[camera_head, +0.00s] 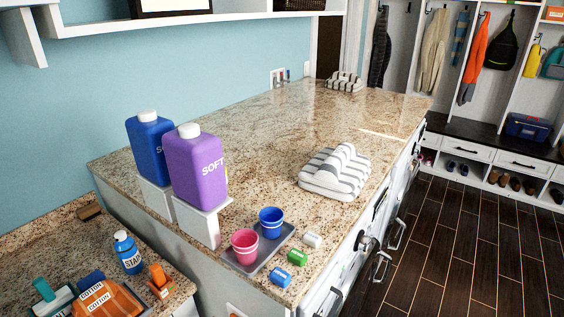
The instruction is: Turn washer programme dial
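The washer front (345,262) runs below the right edge of the granite counter and shows only at a steep angle. A round grey knob that looks like a programme dial (367,243) sticks out from its upper panel. Its pointer and markings are too small to read. Curved metal door handles (380,266) show just beyond and below it. A similar white machine front continues farther along the counter. Neither of my grippers is in view.
The granite counter (265,125) holds a purple softener bottle (197,172), a blue one (149,148), a tray (250,267) with two cups, small coloured blocks and a folded striped towel (337,173). The dark wood floor (470,250) right of the machines is clear.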

